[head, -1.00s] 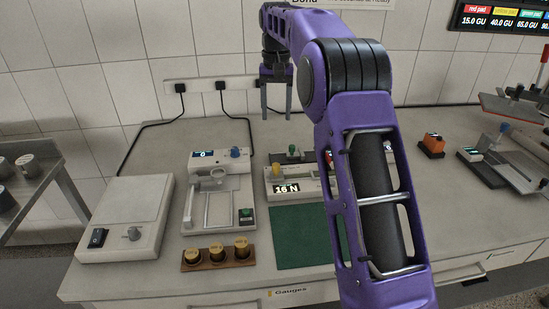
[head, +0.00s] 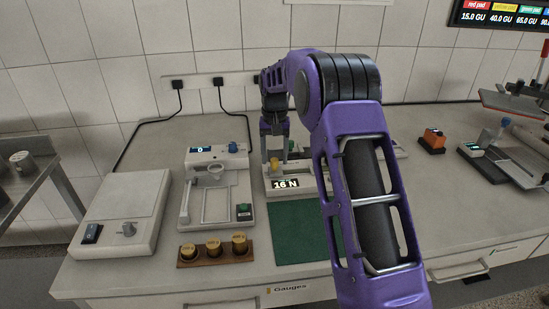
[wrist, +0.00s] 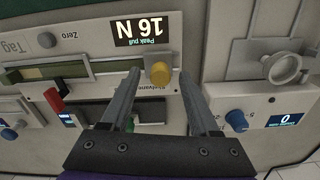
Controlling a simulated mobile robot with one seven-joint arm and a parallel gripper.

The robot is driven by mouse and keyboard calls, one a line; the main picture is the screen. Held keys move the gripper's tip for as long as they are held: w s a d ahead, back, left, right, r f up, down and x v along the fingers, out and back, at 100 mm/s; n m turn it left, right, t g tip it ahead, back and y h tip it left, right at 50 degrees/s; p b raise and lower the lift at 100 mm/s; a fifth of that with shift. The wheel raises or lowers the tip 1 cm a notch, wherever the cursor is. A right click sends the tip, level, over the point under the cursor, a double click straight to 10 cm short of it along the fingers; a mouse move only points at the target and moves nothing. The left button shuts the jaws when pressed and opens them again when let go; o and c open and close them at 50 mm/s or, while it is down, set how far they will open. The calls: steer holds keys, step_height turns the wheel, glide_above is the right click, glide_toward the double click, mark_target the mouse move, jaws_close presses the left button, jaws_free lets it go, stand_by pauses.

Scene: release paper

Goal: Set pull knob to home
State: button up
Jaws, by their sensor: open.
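A yellow knob (head: 274,165) sits on the white pull-tester unit (head: 310,184), whose display reads 16 N. In the wrist view the same knob (wrist: 158,74) stands beside the "Peak pull 16 N" display (wrist: 137,32), at the end of a long slot. My gripper (head: 277,157) is low over this unit, fingers pointing down. In the wrist view its two open fingers (wrist: 161,76) lie on either side of the yellow knob, with gaps visible. I cannot tell whether the fingertips reach the knob's height.
A white gauge with a blue knob (head: 232,147) and a ring holder stands left of the unit. Brass weights (head: 213,247) and a green mat (head: 303,232) lie in front. In the wrist view, red (wrist: 53,98) and green knobs sit close to the fingers.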

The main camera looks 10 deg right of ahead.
steer(key=shift+f, duration=0.15)
steer(key=shift+c, duration=0.4)
jaws_close()
stand_by(0.8)
